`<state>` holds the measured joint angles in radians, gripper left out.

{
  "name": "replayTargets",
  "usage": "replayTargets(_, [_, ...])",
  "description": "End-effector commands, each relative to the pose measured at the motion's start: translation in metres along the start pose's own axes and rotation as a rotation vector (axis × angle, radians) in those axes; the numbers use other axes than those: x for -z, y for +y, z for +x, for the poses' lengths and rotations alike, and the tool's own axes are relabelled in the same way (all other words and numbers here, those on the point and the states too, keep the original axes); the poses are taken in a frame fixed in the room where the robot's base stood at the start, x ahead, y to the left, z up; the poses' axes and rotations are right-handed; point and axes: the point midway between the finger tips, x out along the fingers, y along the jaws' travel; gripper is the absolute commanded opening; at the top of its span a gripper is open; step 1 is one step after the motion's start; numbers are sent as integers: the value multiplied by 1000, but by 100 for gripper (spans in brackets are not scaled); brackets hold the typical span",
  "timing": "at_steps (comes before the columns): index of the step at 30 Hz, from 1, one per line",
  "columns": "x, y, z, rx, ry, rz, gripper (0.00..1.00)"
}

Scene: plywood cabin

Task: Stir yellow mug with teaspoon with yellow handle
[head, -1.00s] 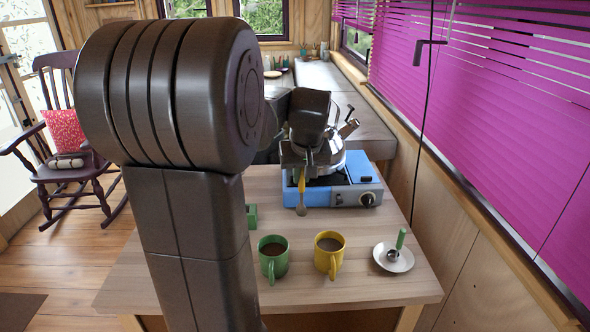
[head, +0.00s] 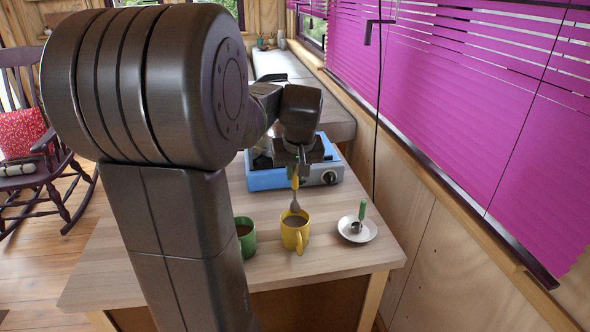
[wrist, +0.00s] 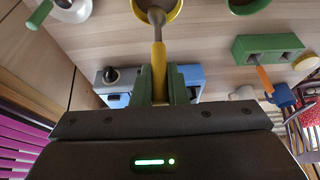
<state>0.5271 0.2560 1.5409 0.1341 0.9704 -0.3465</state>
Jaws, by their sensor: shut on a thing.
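The yellow mug (head: 295,236), holding brown liquid, stands upright on the table; part of it shows at the top of the wrist view (wrist: 176,10). My gripper (wrist: 159,70) is shut on the yellow handle of the teaspoon (wrist: 159,56). In the head view my gripper (head: 298,166) is above and behind the mug. The teaspoon (head: 295,206) hangs bowl down at the mug's opening. Its bowl still shows in the head view, over the far rim; I cannot tell whether it touches the liquid.
A green mug (head: 245,240) stands close left of the yellow mug, partly behind my arm. A white saucer (head: 345,229) with a green-handled spoon (head: 362,212) is at right. A blue stove (head: 266,179) is behind. A green holder block (wrist: 248,47) shows in the wrist view.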

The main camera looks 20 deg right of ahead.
Motion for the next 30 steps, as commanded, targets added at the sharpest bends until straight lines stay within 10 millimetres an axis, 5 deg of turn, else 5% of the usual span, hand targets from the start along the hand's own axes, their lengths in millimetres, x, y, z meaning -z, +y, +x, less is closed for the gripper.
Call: replayTargets(30, [-30,0,73,0,-1,0,0])
